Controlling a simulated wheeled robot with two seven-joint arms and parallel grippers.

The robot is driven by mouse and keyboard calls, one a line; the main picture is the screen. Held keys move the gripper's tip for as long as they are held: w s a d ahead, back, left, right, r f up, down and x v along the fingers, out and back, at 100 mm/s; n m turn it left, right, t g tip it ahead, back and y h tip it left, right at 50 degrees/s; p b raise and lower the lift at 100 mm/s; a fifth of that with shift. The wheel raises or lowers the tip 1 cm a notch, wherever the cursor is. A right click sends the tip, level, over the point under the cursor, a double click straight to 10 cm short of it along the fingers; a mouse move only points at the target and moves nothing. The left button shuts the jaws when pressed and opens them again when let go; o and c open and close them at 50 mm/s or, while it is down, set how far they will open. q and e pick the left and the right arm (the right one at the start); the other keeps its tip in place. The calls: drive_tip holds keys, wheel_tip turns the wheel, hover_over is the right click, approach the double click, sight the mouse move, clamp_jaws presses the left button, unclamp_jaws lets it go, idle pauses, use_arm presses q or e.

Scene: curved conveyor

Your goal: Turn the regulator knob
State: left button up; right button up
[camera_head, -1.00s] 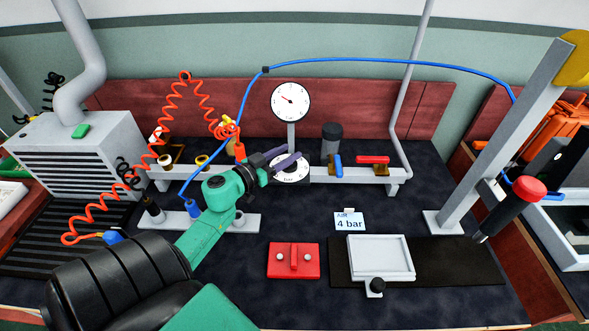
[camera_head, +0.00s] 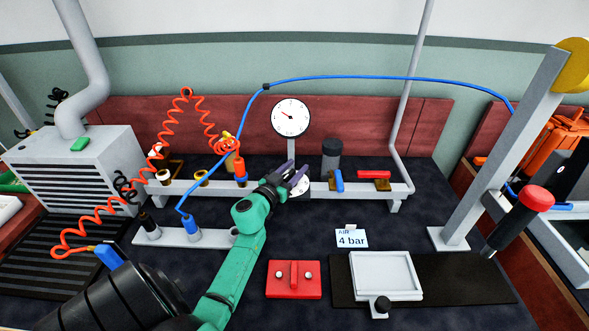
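The regulator knob (camera_head: 303,188) is a white-faced disc on the grey manifold rail, below the round pressure gauge (camera_head: 290,118). My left gripper (camera_head: 299,174) is in front of the knob and hides much of it. Its purple-grey fingers point up and to the right, with a gap between the tips, and nothing shows between them. I cannot tell whether a finger touches the knob. The gauge has a red needle pointing to the upper left. A card reading "AIR 4 bar" (camera_head: 351,239) stands on the bench. My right gripper does not show.
The rail (camera_head: 225,187) also carries a blue-handled valve (camera_head: 339,181) and a red-handled valve (camera_head: 374,174). A dark cylinder (camera_head: 331,155) stands behind it. A red block (camera_head: 293,280) and a pale tray (camera_head: 383,275) lie in front. A coiled orange hose (camera_head: 103,205) hangs at left.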

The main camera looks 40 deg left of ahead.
use_arm(q)
clamp_jaws()
drive_tip(key=shift+r+n+y, duration=0.15)
drive_tip(key=shift+n+y, duration=0.35)
drive_tip(key=shift+y, duration=0.3)
drive_tip(key=shift+a+n+g+y, duration=0.15)
drive_tip(key=shift+n+g+y, duration=0.15)
drive_tip(key=shift+y, duration=0.2)
drive_tip(key=shift+o, duration=0.3)
unclamp_jaws()
drive_tip(key=shift+s, duration=0.1)
